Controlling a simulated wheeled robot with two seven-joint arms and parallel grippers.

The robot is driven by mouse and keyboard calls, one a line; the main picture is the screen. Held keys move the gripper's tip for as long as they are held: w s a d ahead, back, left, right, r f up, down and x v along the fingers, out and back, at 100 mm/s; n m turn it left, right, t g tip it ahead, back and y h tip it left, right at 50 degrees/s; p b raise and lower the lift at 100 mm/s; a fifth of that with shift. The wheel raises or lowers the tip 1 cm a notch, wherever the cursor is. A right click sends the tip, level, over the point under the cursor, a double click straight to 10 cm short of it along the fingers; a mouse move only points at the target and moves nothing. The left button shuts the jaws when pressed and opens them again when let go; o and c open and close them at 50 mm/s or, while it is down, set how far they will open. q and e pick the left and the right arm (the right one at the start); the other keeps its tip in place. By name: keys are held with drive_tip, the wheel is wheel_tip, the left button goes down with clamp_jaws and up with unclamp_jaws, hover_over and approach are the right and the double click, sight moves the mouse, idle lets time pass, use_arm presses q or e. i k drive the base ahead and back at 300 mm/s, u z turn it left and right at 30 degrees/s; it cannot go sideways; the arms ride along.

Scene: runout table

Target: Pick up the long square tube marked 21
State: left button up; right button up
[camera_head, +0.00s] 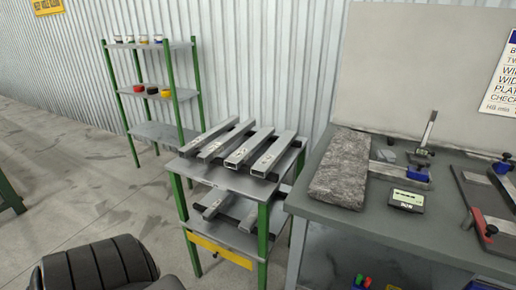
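Several grey square tubes lie side by side on the top of a green-legged table, slanting from front left to back right. The rightmost tube (277,153) shows its open square end toward me. Beside it to the left are another tube (249,147) and a further tube (225,139). Small light marks show on some tubes, but they are too small to read, so I cannot tell which one is marked 21. More tubes (217,206) lie on the table's lower shelf, partly hidden by the top. Neither of my grippers is in view.
The table's top (228,181) has a bare front strip. A grey workbench (340,217) with a rough grey slab (342,167), a small display (407,200) and tools stands close on the right. A green-posted rack (155,131) stands behind left.

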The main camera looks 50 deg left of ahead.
sight(205, 157)
drive_tip(key=z, duration=0.55)
drive_tip(key=i, duration=0.45)
drive_tip(key=u, duration=2.7)
